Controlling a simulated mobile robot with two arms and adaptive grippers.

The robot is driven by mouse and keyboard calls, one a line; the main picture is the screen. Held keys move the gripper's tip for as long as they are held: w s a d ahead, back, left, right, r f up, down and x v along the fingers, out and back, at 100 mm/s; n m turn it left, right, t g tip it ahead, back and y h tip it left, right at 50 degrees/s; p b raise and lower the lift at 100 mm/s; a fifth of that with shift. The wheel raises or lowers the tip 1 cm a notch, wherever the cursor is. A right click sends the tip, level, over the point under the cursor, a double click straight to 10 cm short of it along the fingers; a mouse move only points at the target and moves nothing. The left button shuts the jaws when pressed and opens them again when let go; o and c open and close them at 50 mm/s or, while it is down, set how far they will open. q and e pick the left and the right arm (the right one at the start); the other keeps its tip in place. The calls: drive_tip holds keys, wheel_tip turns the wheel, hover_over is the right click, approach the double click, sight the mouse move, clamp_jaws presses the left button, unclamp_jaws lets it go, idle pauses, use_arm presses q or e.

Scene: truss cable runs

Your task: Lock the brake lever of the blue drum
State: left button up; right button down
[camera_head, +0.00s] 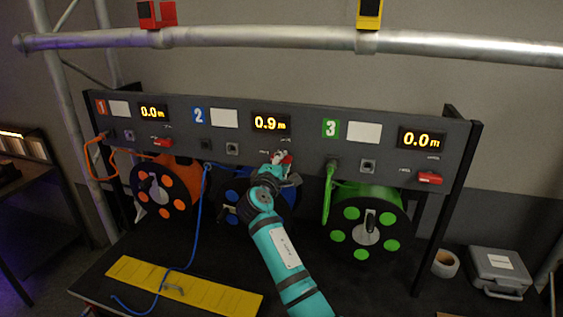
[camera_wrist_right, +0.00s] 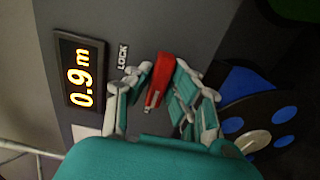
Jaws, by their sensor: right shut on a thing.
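The blue drum (camera_head: 232,212) sits in the middle bay under panel number 2, partly hidden by my right arm. It also shows at the right of the right wrist view (camera_wrist_right: 268,112). Its red brake lever (camera_wrist_right: 161,78) is on the panel by the LOCK label (camera_wrist_right: 123,57). My right gripper (camera_head: 281,160) reaches up to the panel over the drum. In the right wrist view its fingers (camera_wrist_right: 160,85) are closed around the red lever, one on each side. The lever is mostly hidden by the gripper in the head view. My left gripper is not in view.
The orange drum (camera_head: 160,187) and green drum (camera_head: 367,225) flank the blue one, with red levers (camera_head: 162,142) and (camera_head: 430,178) above. A blue cable (camera_head: 198,205) hangs to a yellow board (camera_head: 185,289). A truss tube (camera_head: 290,40) crosses above. A grey case (camera_head: 497,270) stands right.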

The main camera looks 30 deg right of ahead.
drive_tip(key=shift+f+m+b, duration=0.25)
drive_tip(key=shift+m+b, duration=0.05)
drive_tip(key=shift+b, duration=0.25)
drive_tip(key=m+b, duration=1.5)
drive_tip(key=b, duration=0.3)
drive_tip(key=shift+b, duration=0.4)
drive_tip(key=shift+m+b, duration=0.7)
drive_tip(key=shift+m, duration=0.4)
drive_tip(key=shift+r, duration=0.1)
drive_tip(key=c, duration=1.2)
unclamp_jaws()
drive_tip(key=shift+r, duration=0.1)
drive_tip(key=shift+c, duration=0.2)
